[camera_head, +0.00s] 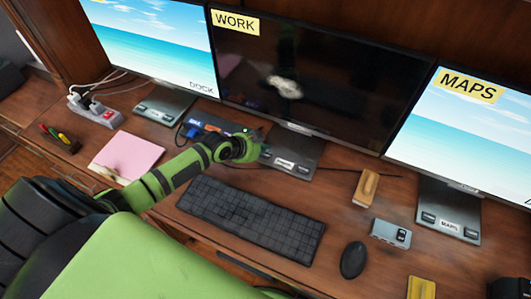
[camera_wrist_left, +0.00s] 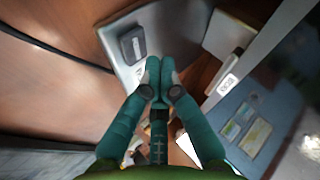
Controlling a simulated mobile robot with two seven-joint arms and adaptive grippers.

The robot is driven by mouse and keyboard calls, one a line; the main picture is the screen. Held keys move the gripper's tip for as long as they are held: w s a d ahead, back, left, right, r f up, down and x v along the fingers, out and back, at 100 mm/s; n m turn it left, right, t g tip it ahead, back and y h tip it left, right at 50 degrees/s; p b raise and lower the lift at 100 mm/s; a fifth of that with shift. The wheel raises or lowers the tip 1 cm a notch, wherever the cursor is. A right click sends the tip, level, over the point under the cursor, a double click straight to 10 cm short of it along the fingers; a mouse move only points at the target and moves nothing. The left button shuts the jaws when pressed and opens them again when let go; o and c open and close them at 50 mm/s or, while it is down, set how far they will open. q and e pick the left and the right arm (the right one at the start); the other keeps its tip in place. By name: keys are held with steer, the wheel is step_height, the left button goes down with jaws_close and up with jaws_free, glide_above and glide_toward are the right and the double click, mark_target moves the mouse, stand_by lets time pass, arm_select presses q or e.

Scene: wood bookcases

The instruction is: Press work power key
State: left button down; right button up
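The monitor labelled WORK (camera_head: 310,75) stands at the back middle with a dark screen. Its grey stand base (camera_head: 302,148) carries a small dark key near its left end, a pale label in the middle and another dark key at right. My left gripper (camera_head: 258,146) is at the left end of this base and partly hides it. In the left wrist view my left gripper (camera_wrist_left: 160,64) has its two teal fingers together, with nothing between them. A dark key (camera_wrist_left: 132,45) on the grey base lies just beyond the fingertips; I cannot tell whether they touch. My right gripper is out of view.
The DOCK monitor (camera_head: 150,40) and MAPS monitor (camera_head: 465,125) are lit. A keyboard (camera_head: 250,217), mouse (camera_head: 353,260), grey box (camera_head: 391,233), wooden block (camera_head: 366,187), pink pad (camera_head: 126,156) and power strip (camera_head: 97,111) lie on the desk. A blue device sits beside my left gripper.

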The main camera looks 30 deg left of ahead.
mark_target(264, 157)
arm_select(q)
step_height(264, 157, up, 5)
steer(key=p, duration=0.4)
steer(key=shift+r, duration=0.2)
steer(key=shift+s+f, duration=0.15)
